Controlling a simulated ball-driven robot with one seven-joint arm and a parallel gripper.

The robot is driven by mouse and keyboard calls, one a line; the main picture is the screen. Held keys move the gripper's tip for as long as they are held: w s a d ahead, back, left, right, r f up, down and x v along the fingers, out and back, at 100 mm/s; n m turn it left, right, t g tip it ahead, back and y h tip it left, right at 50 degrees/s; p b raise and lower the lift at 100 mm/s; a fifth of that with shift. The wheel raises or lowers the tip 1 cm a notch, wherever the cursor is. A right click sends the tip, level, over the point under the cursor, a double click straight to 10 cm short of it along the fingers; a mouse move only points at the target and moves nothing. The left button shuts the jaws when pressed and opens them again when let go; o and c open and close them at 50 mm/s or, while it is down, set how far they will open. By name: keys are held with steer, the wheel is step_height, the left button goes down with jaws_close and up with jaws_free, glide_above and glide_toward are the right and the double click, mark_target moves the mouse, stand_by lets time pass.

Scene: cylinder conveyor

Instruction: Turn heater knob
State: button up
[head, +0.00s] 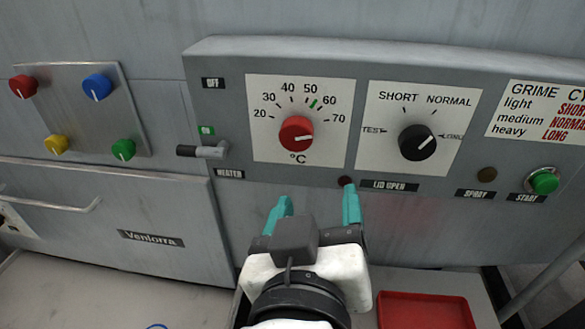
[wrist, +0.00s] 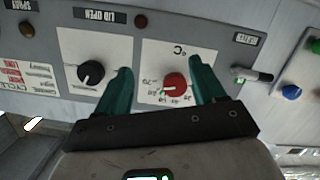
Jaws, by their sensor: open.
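A red temperature knob (head: 296,134) sits on a white dial plate marked 20 to 70 °C, its white line pointing right. A green tick lies between 50 and 60. To its left, a grey lever switch (head: 203,151) lies level between the labels OFF and HEATER. My gripper (head: 318,200) has teal fingers, open and empty, below the dial. In the wrist view, upside down, the red knob (wrist: 175,86) shows between the spread fingers (wrist: 160,65), and the lever (wrist: 252,75) is beyond the right finger. I see no contact with the knob.
A black cycle knob (head: 417,142) is right of the dial. A dark red lamp (head: 346,181) is below the panel's middle, and a green start button (head: 544,182) at right. Several coloured knobs (head: 97,87) are left. A red tray (head: 425,310) lies below right.

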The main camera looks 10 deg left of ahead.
steer(key=t+b, duration=0.1)
steer(key=t, duration=0.1)
glide_toward(295, 136)
steer(key=s, duration=0.1)
steer(key=shift+m+y, duration=0.3)
steer(key=w, duration=1)
steer(key=shift+w+d+b, duration=0.3)
steer(key=shift+b, duration=0.1)
steer(key=shift+c, duration=0.3)
steer(key=c, duration=1)
steer(key=shift+r, duration=0.1)
